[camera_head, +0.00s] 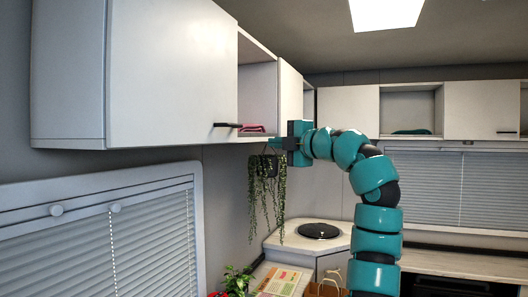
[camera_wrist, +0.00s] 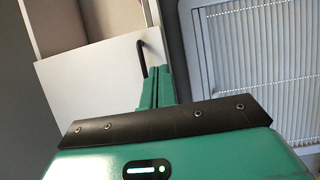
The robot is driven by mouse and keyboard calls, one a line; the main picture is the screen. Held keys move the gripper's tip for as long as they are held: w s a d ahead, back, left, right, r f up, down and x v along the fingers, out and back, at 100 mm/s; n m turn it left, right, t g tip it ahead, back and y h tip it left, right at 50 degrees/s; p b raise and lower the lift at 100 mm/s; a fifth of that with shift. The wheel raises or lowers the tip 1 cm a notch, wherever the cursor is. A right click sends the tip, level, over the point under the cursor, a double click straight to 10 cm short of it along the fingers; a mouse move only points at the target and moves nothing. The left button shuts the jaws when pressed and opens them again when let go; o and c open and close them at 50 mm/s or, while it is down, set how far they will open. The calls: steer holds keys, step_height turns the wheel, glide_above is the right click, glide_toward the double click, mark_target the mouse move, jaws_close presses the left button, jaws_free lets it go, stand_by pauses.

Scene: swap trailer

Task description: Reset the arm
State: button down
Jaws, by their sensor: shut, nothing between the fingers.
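My teal arm rises at the right of the head view and bends left at the top. My gripper (camera_head: 272,144) points left below the overhead cabinets, just above a hanging plant (camera_head: 267,185). In the wrist view my gripper (camera_wrist: 158,72) shows two teal fingers together, with nothing between them. A black cabinet handle (camera_wrist: 142,58) appears close beside the fingertips in that view; I cannot tell whether they touch. The white cabinet door (camera_head: 172,75) with its black handle (camera_head: 228,125) is shut in the head view.
An open shelf (camera_head: 257,95) holds a red folded item (camera_head: 251,128). A window with blinds (camera_head: 100,240) is at the left. Below stand a corner counter with a black round plate (camera_head: 319,230), a red-flowered plant (camera_head: 237,281) and a paper bag (camera_head: 325,288).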

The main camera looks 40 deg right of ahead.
steer(key=shift+s, duration=0.55)
